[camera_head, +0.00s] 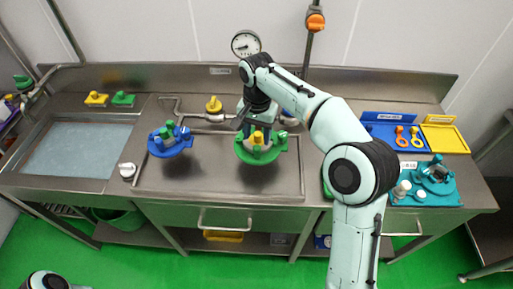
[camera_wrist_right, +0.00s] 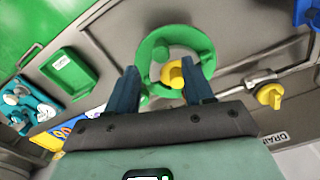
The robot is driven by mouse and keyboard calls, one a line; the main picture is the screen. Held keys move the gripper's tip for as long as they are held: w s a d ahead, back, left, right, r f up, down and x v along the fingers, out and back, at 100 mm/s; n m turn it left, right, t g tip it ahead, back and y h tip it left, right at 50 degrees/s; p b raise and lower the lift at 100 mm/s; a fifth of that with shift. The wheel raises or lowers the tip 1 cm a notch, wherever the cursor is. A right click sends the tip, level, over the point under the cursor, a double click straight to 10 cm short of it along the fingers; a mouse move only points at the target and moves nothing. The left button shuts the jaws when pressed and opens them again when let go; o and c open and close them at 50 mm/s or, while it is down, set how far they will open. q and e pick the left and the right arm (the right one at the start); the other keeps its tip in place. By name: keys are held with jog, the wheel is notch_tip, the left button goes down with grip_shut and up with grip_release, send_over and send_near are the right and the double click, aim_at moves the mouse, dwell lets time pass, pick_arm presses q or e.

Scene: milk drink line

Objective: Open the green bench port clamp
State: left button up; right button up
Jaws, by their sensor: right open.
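The green bench port clamp (camera_head: 275,153) is a green ring around a port in the middle of the steel bench. A yellow knob (camera_head: 257,137) shows at it. In the right wrist view the green ring (camera_wrist_right: 206,45) is just beyond my fingers, with the yellow knob (camera_wrist_right: 173,75) between the fingertips. My right gripper (camera_head: 256,128) is over the clamp; in its wrist view the gripper (camera_wrist_right: 165,77) is open, one finger on each side of the yellow knob. I cannot tell whether the fingers touch it. The gripper hides part of the port in the head view. My left gripper is out of view.
A blue clamp (camera_head: 170,149) with green and blue knobs sits to the left. A yellow valve handle (camera_head: 214,105) and pipe lie behind. Blue (camera_head: 385,124) and yellow (camera_head: 445,138) trays and a teal tray (camera_head: 447,191) stand at right. A sink (camera_head: 70,150) is at left.

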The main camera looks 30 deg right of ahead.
aim_at(257, 147)
notch_tip(257, 147, down, 6)
jog(key=shift+r+b, duration=0.1)
jog(key=shift+b, duration=0.35)
grip_shut()
